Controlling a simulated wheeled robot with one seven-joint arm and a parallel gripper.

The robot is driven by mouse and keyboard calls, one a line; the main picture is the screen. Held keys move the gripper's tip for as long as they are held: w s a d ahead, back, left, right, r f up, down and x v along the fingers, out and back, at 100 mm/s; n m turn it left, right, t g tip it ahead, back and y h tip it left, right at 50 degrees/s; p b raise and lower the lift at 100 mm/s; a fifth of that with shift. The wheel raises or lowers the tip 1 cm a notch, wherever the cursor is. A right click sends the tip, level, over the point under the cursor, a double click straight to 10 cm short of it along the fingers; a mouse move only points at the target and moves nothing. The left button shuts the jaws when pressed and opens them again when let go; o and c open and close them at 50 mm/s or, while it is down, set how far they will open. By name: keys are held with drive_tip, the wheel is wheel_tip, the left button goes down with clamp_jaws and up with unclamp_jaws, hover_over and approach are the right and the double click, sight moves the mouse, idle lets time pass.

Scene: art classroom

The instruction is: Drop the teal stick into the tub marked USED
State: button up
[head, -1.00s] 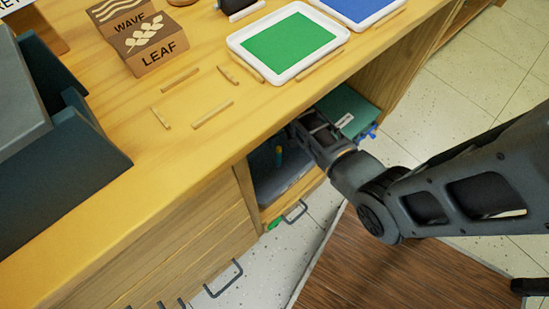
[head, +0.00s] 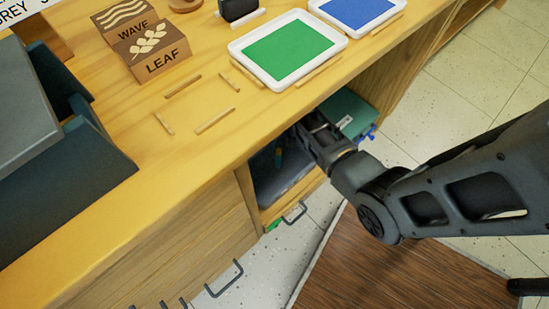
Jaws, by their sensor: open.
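A small upright teal stick (head: 279,158) with a yellowish part shows in the shadow under the table's front edge. It stands over or inside a dark grey open tub (head: 292,190); I cannot tell whether it touches the bottom. No marking on this tub is readable. A dark green box (head: 349,111) with a small white label sits just right of it; the label is too small to read. My gripper (head: 300,134) reaches in under the table edge, above and right of the stick. It is open; its fingertips are mostly hidden by the edge and shadow.
A dark bin (head: 85,165) stands left.

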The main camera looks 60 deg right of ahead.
drive_tip(key=shift+r+p, duration=1.45)
drive_tip(key=shift+p, duration=0.1)
idle(0.4)
